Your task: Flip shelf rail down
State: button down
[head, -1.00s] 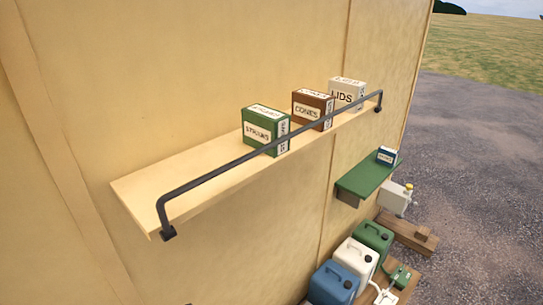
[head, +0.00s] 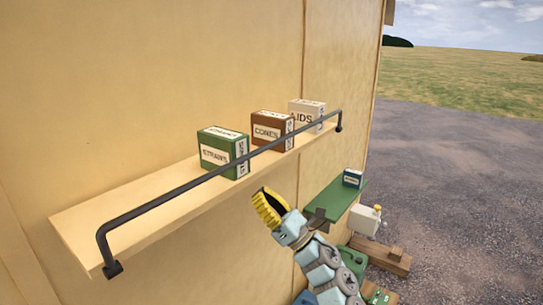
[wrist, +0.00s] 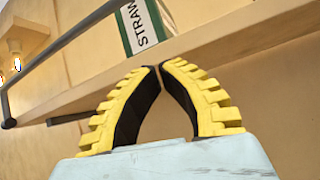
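The dark metal shelf rail (head: 180,189) stands raised along the front of the pale wooden shelf (head: 85,220), passing in front of the boxes. It bends down to pivots at both shelf ends. In the wrist view, the rail (wrist: 70,38) crosses the upper left. My gripper (head: 264,196) is below and in front of the shelf, right of its middle, apart from the rail. In the wrist view, its yellow-ridged fingers (wrist: 161,66) bow together with the tips almost meeting and nothing between them.
A green STRAWS box (head: 222,153), a brown CONES box (head: 272,130) and a cream LIDS box (head: 306,114) stand on the shelf. A lower green shelf (head: 335,196) holds a small blue box (head: 352,178). Canisters sit below. Open gravel lies to the right.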

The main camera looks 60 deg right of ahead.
jog(key=s+d+r+h, duration=0.2)
jog(key=s+d+h, duration=0.1)
jog(key=s+d, duration=0.2)
jog(key=shift+s+r, duration=0.2)
jog(key=shift+r, duration=0.1)
jog(key=shift+d, duration=0.1)
jog(key=shift+p+x, duration=1.75)
jog(key=shift+x, duration=3.3)
jog(key=shift+f+b, duration=0.3)
jog(key=shift+b, duration=0.5)
